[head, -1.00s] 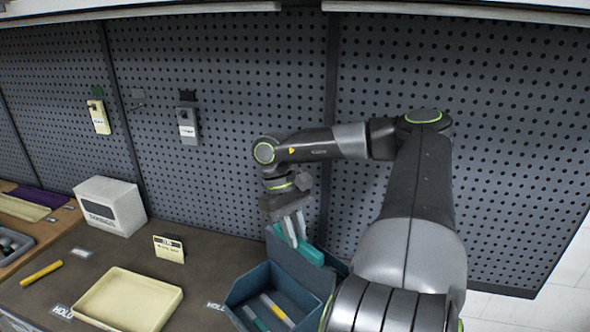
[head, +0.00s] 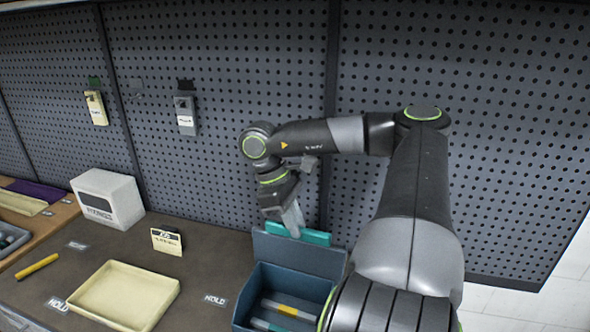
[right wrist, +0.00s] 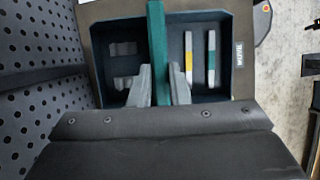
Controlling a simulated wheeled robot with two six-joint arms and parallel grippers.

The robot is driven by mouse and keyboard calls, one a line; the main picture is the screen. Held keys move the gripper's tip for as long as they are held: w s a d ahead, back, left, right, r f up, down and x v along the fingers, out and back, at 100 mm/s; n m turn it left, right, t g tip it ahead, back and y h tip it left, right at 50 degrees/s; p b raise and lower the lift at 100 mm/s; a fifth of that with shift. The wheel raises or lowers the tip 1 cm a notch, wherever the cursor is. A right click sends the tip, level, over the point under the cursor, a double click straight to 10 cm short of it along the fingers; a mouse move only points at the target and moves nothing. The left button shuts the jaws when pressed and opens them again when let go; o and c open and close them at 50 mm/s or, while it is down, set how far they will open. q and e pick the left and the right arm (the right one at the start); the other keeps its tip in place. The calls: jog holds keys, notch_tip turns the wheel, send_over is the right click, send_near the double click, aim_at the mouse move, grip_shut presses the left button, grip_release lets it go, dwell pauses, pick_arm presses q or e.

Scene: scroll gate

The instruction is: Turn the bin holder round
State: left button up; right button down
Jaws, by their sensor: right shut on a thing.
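The bin holder is a dark blue-teal open box (head: 300,280) with a raised back panel (head: 275,250), on the bench at the bottom of the head view. A green bar (head: 315,237) runs along the panel's top. My right gripper (head: 293,224) points down at it. In the right wrist view, my right gripper (right wrist: 161,88) is shut on the green bar (right wrist: 156,35), one finger each side. The box (right wrist: 225,75) behind holds a yellow-banded stick (right wrist: 188,62) and a green-banded stick (right wrist: 211,62). The box's near end is cut off in the head view. My left gripper is not in view.
A cream tray (head: 125,295), a small card stand (head: 166,241), a yellow marker (head: 37,266) and a white box (head: 108,198) stand to the left. A pegboard (head: 230,100) rises close behind.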

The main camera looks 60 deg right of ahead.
jog(key=shift+n+h, duration=0.3)
jog(key=shift+n, duration=0.2)
dwell(0.3)
jog(key=c, duration=1.4)
grip_release()
jog(key=shift+o, duration=0.2)
notch_tip(320, 180, up, 10)
jog(key=p, duration=0.8)
